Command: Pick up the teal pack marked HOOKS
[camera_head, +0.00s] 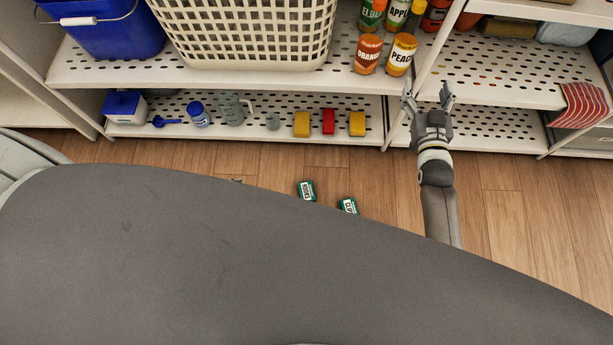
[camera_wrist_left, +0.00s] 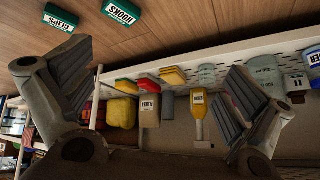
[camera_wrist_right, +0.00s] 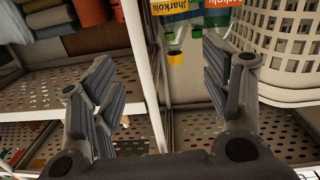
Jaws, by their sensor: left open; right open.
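The teal pack marked HOOKS (camera_head: 307,191) lies on the wooden floor in front of the shelving. It also shows at the top of the left wrist view (camera_wrist_left: 122,12), beyond the fingertips and apart from them. A similar teal pack marked CLIPS (camera_head: 348,207) lies to its right, partly hidden by my body in the head view; it shows in the left wrist view too (camera_wrist_left: 62,17). My left gripper (camera_wrist_left: 155,80) is open and empty, its arm hidden in the head view. My right gripper (camera_head: 427,92) is open and empty by the shelf upright, far from the packs.
Above stand a white basket (camera_head: 250,35), a blue bucket (camera_head: 110,30) and juice bottles (camera_head: 400,55). The floor around the packs is clear.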

